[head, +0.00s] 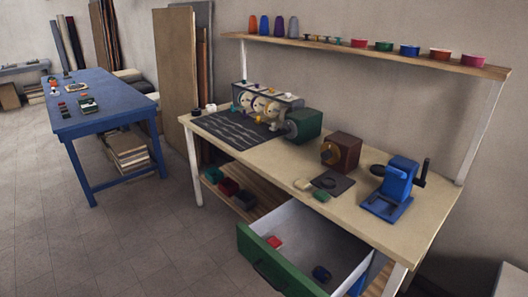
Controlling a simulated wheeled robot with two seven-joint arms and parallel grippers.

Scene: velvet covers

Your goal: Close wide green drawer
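The wide green drawer (272,262) is pulled out from under the right part of the workbench (250,140). Its front panel is green with a dark handle (269,276), and its inside is pale grey. A red item (273,242) and a dark blue item (321,273) lie in it. The drawer's near right part runs towards the bottom edge of the head view. Neither of my grippers shows in the head view.
On the bench stand a blue device with a crank (398,184), a brown box (341,150) and a dark green machine (304,125). A lower wooden shelf (262,207) holds several small bins. A blue table (105,100) stands at left. The floor (130,235) left of the drawer is clear.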

